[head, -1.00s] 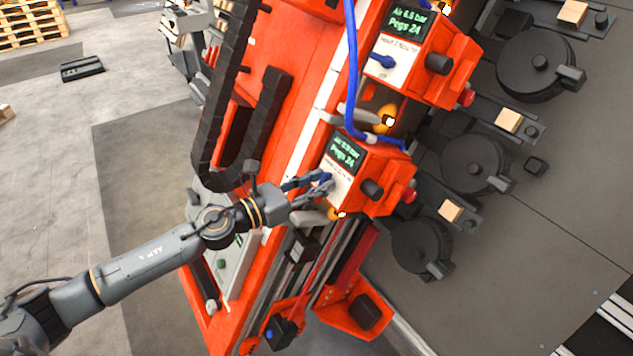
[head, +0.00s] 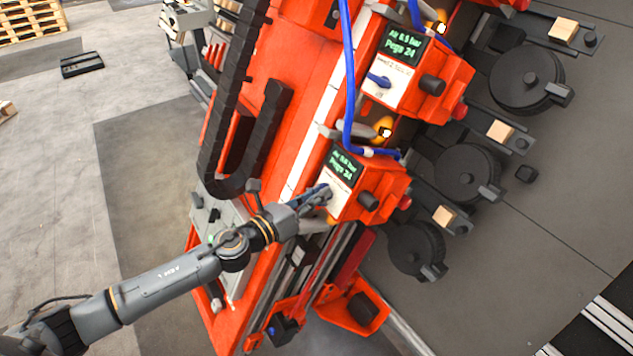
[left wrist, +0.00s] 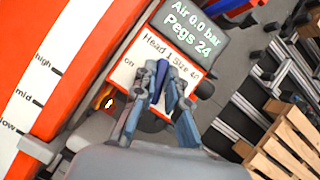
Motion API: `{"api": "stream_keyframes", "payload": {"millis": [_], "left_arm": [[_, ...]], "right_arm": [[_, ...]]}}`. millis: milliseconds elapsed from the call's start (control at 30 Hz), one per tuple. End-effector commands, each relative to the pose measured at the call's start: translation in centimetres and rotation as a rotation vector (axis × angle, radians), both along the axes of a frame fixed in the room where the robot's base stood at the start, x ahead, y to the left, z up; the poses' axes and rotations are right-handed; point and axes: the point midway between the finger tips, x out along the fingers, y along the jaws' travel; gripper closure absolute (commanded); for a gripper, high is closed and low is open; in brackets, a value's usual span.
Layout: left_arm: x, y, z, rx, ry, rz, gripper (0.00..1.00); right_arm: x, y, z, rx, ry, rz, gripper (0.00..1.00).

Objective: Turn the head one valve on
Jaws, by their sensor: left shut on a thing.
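The head one unit is the nearest orange box (head: 371,190). In the left wrist view its white label (left wrist: 180,62) reads "Head 1 Size 40", with a small word like "on" at the left. Its display (left wrist: 188,28) reads "Air 0.0 bar, Pegs 24". The blue valve handle (left wrist: 162,73) stands out from the label between the fingertips and points up in that view. My left gripper (head: 318,195) is shut on this handle; it also shows in the left wrist view (left wrist: 158,93). The fingers hide part of the handle. My right gripper is out of view.
A second orange unit (head: 420,80) stands above, with its own blue handle (head: 379,81) and a display reading about 6.5 bar. A blue hose (head: 348,90) hangs close by. An amber lamp (left wrist: 109,101) glows beside head one. Dark round discs (head: 466,172) lie to the right.

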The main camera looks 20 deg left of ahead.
Motion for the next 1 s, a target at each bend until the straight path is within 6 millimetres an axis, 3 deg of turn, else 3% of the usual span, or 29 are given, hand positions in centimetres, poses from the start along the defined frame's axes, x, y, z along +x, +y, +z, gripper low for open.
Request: {"api": "stream_keyframes", "payload": {"millis": [33,100,800,1000], "left_arm": [[0.0,-0.1,0.8,-0.034,0.028,0.023,1.00],[0.0,-0.1,0.8,-0.082,0.064,0.054,1.00],[0.0,-0.1,0.8,-0.543,0.424,0.366,1.00],[0.0,0.0,0.6,-0.660,0.514,0.447,1.00]], "right_arm": [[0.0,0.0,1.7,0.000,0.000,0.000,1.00],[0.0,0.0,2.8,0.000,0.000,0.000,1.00],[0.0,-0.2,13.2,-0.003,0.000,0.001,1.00],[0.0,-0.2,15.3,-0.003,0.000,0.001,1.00]]}}
